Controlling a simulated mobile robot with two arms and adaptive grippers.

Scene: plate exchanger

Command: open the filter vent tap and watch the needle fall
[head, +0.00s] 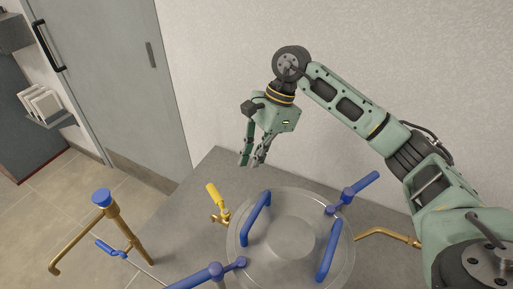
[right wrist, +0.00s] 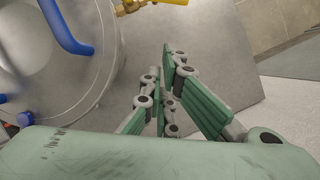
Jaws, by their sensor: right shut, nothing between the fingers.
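A brass tap with a yellow lever (head: 214,194) sits at the left rim of a round metal filter vessel (head: 290,236). Part of the yellow tap also shows at the top edge of the right wrist view (right wrist: 150,5). My right gripper (head: 250,163) is shut and empty, pointing down above and behind the tap, apart from it. In the right wrist view its fingers (right wrist: 162,78) hang over bare grey worktop beside the vessel. I see no gauge or needle in either view. My left gripper is not in view.
The vessel lid carries blue handles (head: 256,218) and blue-gripped clamps (head: 360,187) around its rim. A brass pipe with a blue cap (head: 102,197) stands at the left. A brass spout (head: 388,236) juts out at the right. The grey worktop (head: 207,172) is bare behind the tap.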

